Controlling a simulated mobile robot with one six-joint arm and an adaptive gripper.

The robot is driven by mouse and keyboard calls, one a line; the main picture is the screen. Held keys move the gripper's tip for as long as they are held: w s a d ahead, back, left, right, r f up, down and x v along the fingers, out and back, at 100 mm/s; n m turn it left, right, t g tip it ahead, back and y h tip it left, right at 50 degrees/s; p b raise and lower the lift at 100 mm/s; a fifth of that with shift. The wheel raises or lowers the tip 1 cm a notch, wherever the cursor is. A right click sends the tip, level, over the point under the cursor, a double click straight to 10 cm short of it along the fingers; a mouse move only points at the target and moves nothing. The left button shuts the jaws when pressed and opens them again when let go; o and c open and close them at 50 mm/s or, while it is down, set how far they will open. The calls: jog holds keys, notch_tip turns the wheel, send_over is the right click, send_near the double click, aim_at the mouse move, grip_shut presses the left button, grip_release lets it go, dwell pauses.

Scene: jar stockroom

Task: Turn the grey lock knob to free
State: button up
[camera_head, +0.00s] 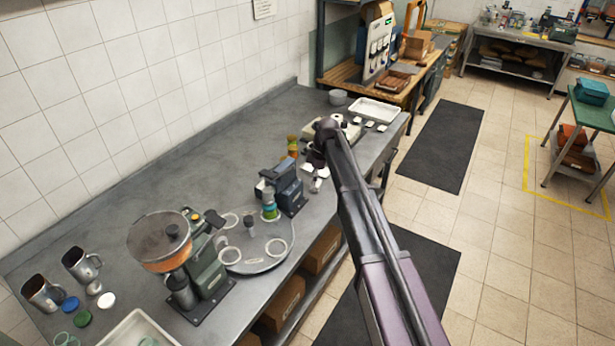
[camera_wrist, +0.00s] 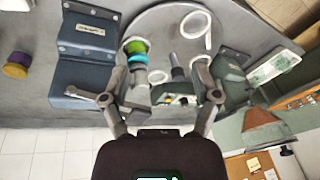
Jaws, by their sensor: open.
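A dark grey knob on a short post (camera_head: 249,222) stands at the middle of a round grey turntable (camera_head: 262,266) on the bench. It looks like the lock knob, but I cannot read its setting. The knob also shows in the wrist view (camera_wrist: 178,70), just above the gap between my fingers. My gripper (camera_wrist: 160,97) is open and its fingers are spread wide with nothing between them. In the head view, my arm reaches in from the lower right. Its dark end (camera_head: 322,150) hangs over the bench, behind and right of the turntable.
A blue machine (camera_head: 287,188) stands beside the turntable, with a green-banded jar (camera_head: 269,211) close by. A green machine with an orange-brown bowl (camera_head: 160,240) stands on the other side. White rings (camera_head: 276,248) lie on the turntable. The bench is clear along the tiled wall.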

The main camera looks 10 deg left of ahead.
jog(key=s+d+f+m+b, duration=0.3)
jog(key=s+d+m, duration=0.3)
jog(key=s+d, duration=0.3)
jog(key=s+d+f+m+t+h+b, duration=0.1)
jog(key=s+d+f+m+b, duration=0.1)
jog(key=s+d+m, duration=0.4)
jog(key=s+d+f+m+t+h+b, duration=0.1)
jog(key=s+d+f+m+b, duration=0.2)
jog(key=s+d+m, duration=0.4)
jog(key=s+d+f, duration=0.1)
jog(key=s+d, duration=0.4)
jog(key=d, duration=0.3)
jog(key=shift+d+f+b, duration=0.15)
jog(key=shift+f+b, duration=0.15)
jog(key=shift+c, duration=1.4)
jog(key=shift+s, duration=0.15)
